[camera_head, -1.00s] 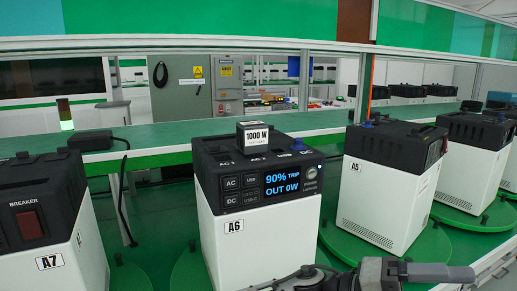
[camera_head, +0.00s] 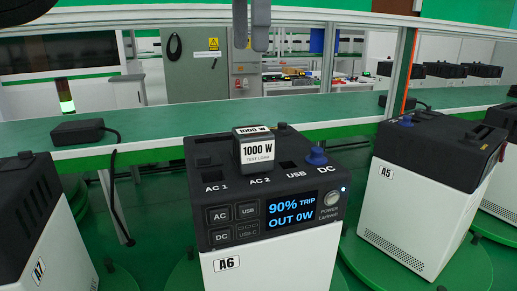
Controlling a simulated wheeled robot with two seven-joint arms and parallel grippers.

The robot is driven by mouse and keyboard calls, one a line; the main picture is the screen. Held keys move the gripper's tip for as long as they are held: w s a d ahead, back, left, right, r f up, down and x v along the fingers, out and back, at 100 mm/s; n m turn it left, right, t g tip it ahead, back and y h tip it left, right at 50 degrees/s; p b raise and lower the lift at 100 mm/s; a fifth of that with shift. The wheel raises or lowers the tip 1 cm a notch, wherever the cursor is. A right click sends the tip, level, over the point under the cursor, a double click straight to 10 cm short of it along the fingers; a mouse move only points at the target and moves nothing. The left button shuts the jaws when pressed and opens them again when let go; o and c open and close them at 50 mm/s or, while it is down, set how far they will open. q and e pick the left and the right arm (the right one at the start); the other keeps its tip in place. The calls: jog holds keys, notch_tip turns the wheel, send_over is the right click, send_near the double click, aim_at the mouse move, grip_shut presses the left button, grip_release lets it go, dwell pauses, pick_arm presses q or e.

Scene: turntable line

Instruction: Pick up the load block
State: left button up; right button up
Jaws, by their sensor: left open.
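My left gripper (camera_head: 251,28) shows at the top edge of the view as two grey fingers pointing down. It is open and empty, above the load block in the picture and apart from it. The rest of this gripper is cut off by the frame. My right gripper is out of view.
A blue knob (camera_head: 316,157) stands on A6 to the right of the block. Unit A5 (camera_head: 405,215) is at the right and unit A7 (camera_head: 55,250) at the left. A green bench (camera_head: 200,137) behind holds a black adapter (camera_head: 83,131) with a cable.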

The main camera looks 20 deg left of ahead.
pick_arm(q)
jog(key=b, duration=0.4)
send_near(253, 130)
jog(key=f, duration=0.5)
jog(key=shift+s+a+f, duration=0.1)
jog(key=shift+a+f, duration=0.05)
jog(key=shift+a, duration=0.05)
jog(key=shift+f, duration=0.4)
jog(key=f, duration=0.5)
jog(key=shift+d, duration=0.2)
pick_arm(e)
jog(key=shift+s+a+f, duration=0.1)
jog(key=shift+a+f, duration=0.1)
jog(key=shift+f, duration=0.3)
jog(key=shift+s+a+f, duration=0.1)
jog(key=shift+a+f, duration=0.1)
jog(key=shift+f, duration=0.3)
pick_arm(q)
jog(key=shift+c, duration=0.3)
jog(key=c, duration=1.4)
